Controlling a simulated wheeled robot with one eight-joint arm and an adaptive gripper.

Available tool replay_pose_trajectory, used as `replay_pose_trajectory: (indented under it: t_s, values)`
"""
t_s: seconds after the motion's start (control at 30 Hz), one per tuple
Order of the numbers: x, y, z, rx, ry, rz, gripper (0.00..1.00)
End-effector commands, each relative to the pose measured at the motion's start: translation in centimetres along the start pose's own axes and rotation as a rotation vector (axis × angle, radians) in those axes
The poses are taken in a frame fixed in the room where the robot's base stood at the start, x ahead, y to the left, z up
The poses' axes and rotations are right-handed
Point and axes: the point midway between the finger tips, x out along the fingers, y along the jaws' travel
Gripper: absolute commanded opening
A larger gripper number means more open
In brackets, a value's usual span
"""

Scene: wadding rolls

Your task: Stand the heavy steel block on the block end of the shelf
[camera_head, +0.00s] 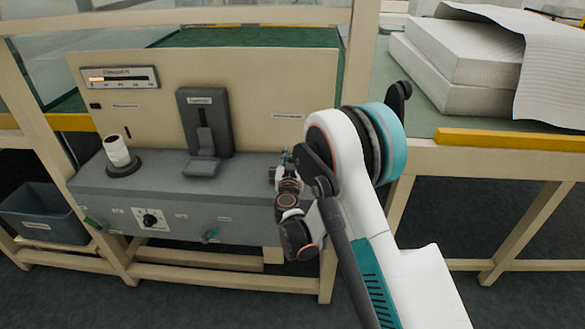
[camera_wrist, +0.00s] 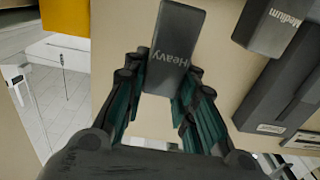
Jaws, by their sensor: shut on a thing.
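The heavy steel block (camera_wrist: 178,40) is a dark grey bar marked "Heavy", upright in the wrist view. Its lower end sits between the two fingers of my gripper (camera_wrist: 163,80), which is shut on it. In the camera_head view my gripper (camera_head: 287,172) is small, at the right end of the grey shelf-like unit (camera_head: 240,185), and partly hidden by my arm. I cannot make out the block clearly there, nor tell whether it touches the surface. Another dark block (camera_wrist: 270,25), marked "Medium", is at the upper right of the wrist view, apart from the held one.
A white roll (camera_head: 117,150) stands on a dark round base at the unit's left. A black upright device (camera_head: 206,125) stands mid-unit before a beige back panel (camera_head: 265,90). The unit's top between device and gripper looks clear. White stacked pads (camera_head: 460,50) lie on the right table.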

Motion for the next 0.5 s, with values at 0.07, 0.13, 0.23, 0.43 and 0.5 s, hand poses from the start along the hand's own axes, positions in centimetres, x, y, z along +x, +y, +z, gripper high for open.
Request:
replay_pose_trajectory:
  t_s: [0.07, 0.13, 0.23, 0.43, 0.5]
  values:
    - [0.0, 0.0, 1.2, 0.0, 0.0, 0.0, 0.0]
    - [0.0, 0.0, 2.3, 0.0, 0.0, 0.0, 0.0]
    - [0.0, 0.0, 3.5, 0.0, 0.0, 0.0, 0.0]
    - [0.0, 0.0, 3.6, -0.001, 0.0, 0.0, 0.0]
    - [0.0, 0.0, 3.6, 0.0, 0.0, 0.0, 0.0]
